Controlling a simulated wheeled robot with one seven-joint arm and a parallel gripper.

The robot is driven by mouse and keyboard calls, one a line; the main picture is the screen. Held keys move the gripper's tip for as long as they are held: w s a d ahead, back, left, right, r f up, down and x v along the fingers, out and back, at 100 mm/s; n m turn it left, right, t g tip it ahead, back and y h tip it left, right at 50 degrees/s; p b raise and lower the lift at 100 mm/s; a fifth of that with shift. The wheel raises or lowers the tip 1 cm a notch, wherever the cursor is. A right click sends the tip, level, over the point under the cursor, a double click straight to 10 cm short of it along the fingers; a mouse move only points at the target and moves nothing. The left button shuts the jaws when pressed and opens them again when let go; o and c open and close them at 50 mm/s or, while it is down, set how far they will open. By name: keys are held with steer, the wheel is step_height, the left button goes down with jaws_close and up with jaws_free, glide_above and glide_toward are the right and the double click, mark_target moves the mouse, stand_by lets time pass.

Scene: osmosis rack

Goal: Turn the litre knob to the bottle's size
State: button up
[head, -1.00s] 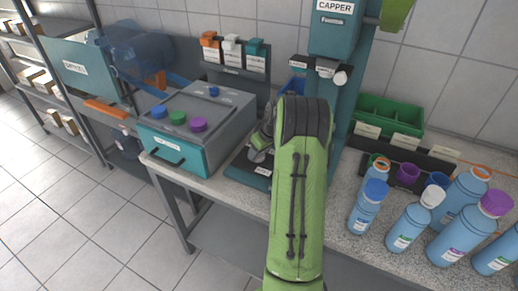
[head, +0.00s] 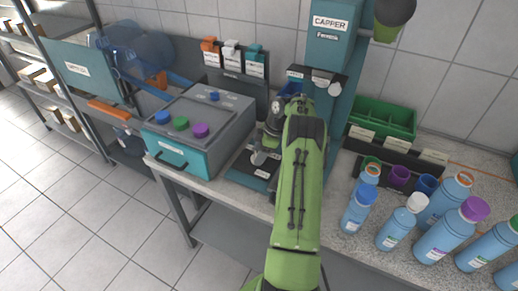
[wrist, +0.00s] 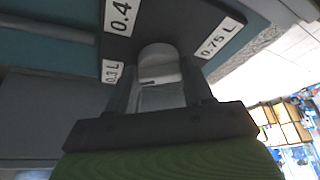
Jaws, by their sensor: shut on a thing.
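The litre knob (wrist: 158,65) is a pale grey round-ended knob on a dark panel in the wrist view. Labels around it read 0.3 L (wrist: 112,72), 0.4 (wrist: 120,16), cut off by the frame edge, and 0.75 L (wrist: 216,38). My gripper (wrist: 160,88) is shut on the knob, a finger on either side. The knob's rounded end points toward the top of the picture, between the 0.4 and 0.75 L labels. In the head view my arm hides most of the knob panel. Several blue bottles (head: 358,212) stand on the counter at right; which one sets the size I cannot tell.
A teal and grey box (head: 196,150) with blue, green and purple buttons stands left of my arm. The teal capper column (head: 328,45) rises behind it. A green bin (head: 384,117) and coloured cups (head: 398,177) sit at the back right. The floor at left is clear.

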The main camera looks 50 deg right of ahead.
steer(key=shift+n+g+y+p, duration=0.35)
steer(key=shift+n+p, duration=0.55)
steer(key=shift+n, duration=0.3)
steer(key=o, duration=1)
steer(key=shift+o, duration=0.2)
step_height(320, 180, up, 10)
steer(key=p, duration=0.1)
steer(key=shift+p, duration=0.3)
steer(key=shift+w, duration=0.1)
